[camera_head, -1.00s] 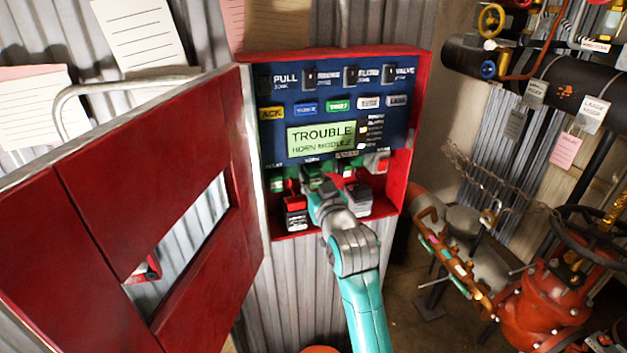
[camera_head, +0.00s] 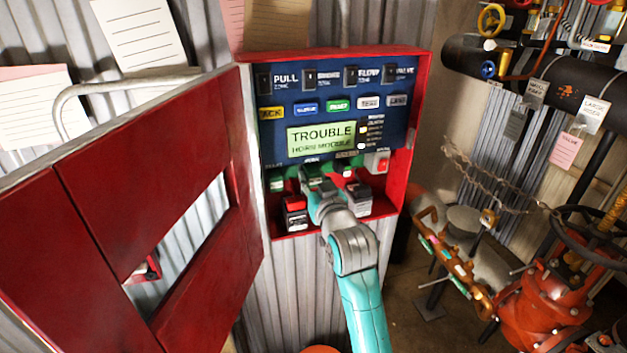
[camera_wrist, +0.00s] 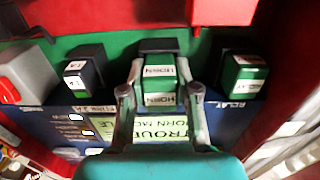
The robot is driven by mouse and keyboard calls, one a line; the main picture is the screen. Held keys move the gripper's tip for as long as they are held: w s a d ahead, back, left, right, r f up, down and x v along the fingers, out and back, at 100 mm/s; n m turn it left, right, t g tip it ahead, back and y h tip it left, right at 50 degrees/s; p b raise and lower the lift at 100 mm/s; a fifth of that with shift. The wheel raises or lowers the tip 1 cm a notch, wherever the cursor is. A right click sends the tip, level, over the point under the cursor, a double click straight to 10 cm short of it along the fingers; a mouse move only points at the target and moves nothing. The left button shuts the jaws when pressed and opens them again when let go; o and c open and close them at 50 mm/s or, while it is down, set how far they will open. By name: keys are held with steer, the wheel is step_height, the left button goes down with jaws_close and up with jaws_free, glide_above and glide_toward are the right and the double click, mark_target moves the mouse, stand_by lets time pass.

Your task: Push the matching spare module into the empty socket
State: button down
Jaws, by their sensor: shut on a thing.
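My gripper (camera_wrist: 160,94) is shut on a green module labelled HORN (camera_wrist: 158,72), with one finger on each side of it. In the wrist view the module's far end is up against a dark socket (camera_wrist: 160,46) on the green strip. I cannot tell how deep it sits. In the head view my gripper (camera_head: 312,182) is at the lower row of the red alarm panel and mostly hides module and socket. The panel's display (camera_head: 320,138) reads TROUBLE, HORN MODULE.
A green RELAY module (camera_wrist: 243,74) and another module (camera_wrist: 82,74) sit on either side of the held one. A red button block (camera_head: 377,161) is at the row's right end. The open red door (camera_head: 130,200) stands left. Valves and pipes (camera_head: 550,300) are at right.

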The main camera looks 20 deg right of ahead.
mark_target(315, 183)
steer(key=shift+s, duration=0.3)
stand_by(5.0)
steer(key=shift+s, duration=2.2)
steer(key=shift+w, duration=0.1)
steer(key=shift+w, duration=0.65)
